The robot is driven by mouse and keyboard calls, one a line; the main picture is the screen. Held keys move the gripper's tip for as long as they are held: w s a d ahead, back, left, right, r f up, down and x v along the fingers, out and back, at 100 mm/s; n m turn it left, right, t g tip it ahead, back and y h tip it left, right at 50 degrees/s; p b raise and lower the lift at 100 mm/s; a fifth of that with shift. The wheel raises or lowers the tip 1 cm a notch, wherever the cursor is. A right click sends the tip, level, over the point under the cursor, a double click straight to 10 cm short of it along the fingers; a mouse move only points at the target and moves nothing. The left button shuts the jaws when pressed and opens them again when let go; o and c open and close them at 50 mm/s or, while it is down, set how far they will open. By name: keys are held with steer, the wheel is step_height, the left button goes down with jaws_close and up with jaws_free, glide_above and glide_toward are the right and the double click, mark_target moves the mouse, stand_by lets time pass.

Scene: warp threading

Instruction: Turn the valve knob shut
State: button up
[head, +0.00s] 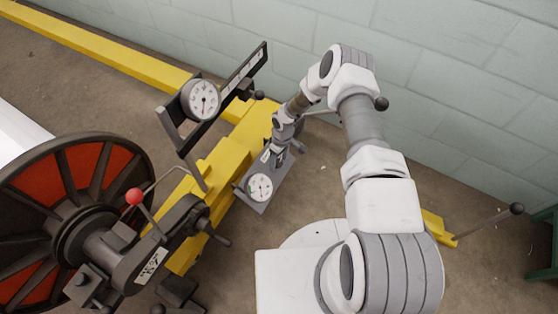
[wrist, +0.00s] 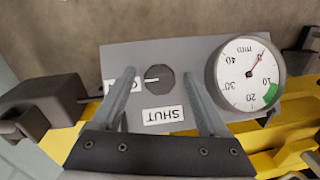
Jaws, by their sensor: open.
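The valve knob (wrist: 160,78) is a dark, many-sided disc on a grey panel (wrist: 190,55). Its white mark points left in the wrist view, towards a white label partly hidden by a finger. A label reading SHUT (wrist: 163,115), upside down, sits below the knob. My gripper (wrist: 159,75) is open, its two fingers on either side of the knob with gaps showing; whether they reach its depth I cannot tell. In the head view my gripper (head: 273,156) is over the panel (head: 250,197), and the knob is hidden.
A dial gauge (wrist: 249,74) beside the knob has a green sector; its needle points up and right. A second gauge (head: 201,100) stands on a dark bracket. A red-ball lever (head: 134,197) and large reel (head: 75,215) are at left. A block wall is behind.

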jaws_close()
steer(key=shift+n, duration=0.3)
steer(key=n+t+h, duration=0.1)
steer(key=n, duration=0.1)
steer(key=shift+s+a+n+t, duration=0.1)
steer(key=shift+a+n+t, duration=0.05)
steer(key=shift+n+t, duration=0.25)
steer(key=n+t, duration=0.1)
steer(key=n, duration=0.1)
steer(key=n+t+h+b, duration=0.1)
steer(key=n, duration=0.1)
steer(key=shift+s+f+t, duration=0.1)
steer(key=shift+s+t, duration=0.1)
steer(key=shift+t, duration=0.1)
steer(key=n+t+b, duration=0.1)
steer(key=n+t, duration=0.1)
steer(key=n, duration=0.2)
steer(key=shift+s+t, duration=0.1)
steer(key=shift+t, duration=0.2)
steer(key=shift+n+t+y, duration=0.7)
steer(key=shift+n+t, duration=0.4)
steer(key=shift+n, duration=0.9)
